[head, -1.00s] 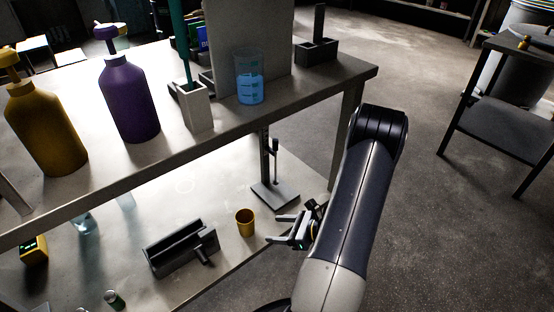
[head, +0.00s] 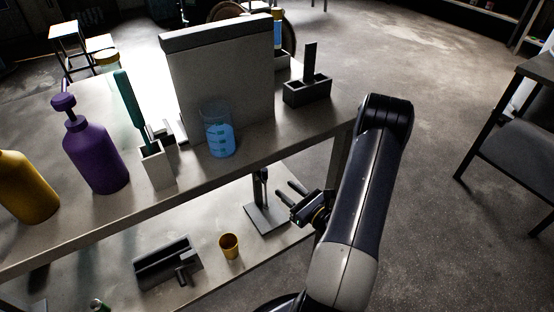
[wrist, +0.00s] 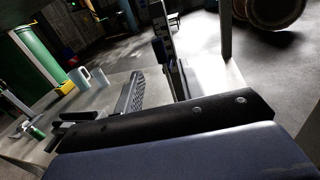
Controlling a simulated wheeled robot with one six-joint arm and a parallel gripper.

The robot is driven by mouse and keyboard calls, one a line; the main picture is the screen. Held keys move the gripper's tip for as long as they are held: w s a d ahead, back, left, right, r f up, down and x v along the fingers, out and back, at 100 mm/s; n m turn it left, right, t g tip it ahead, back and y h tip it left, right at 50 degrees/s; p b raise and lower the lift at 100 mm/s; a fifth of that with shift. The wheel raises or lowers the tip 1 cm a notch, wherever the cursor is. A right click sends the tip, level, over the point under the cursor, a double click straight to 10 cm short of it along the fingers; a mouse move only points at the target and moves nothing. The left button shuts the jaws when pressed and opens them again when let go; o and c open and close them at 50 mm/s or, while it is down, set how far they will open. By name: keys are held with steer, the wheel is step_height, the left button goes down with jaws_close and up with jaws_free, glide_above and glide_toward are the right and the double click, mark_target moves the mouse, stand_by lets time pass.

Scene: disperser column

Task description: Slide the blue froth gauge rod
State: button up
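A small stand (head: 267,218) with a flat grey base and a dark upright post is on the lower shelf. I cannot make out a clearly blue rod on it. In the wrist view an upright post (wrist: 161,22) rises beyond my fingers. My gripper (head: 281,189) is open and empty, just right of the stand, its two fingers pointing left towards the post. It also shows in the wrist view (wrist: 154,80), the fingers apart. I cannot tell whether a finger touches the post. A teal rod (head: 124,95) stands in a pale holder (head: 154,168) on the upper top.
A beaker of blue liquid (head: 220,140), a grey panel (head: 225,75), a dark block holder (head: 308,92) and a purple bottle (head: 95,158) stand above. The upper table edge is close above my gripper. A yellow cup (head: 229,246) and dark tray (head: 165,262) are below.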

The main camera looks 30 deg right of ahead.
mark_target(267, 174)
steer(key=b+x, duration=0.1)
steer(key=x, duration=0.9)
steer(key=shift+w+a, duration=0.2)
steer(key=shift+w, duration=0.1)
steer(key=shift+c, duration=0.4)
jaws_close()
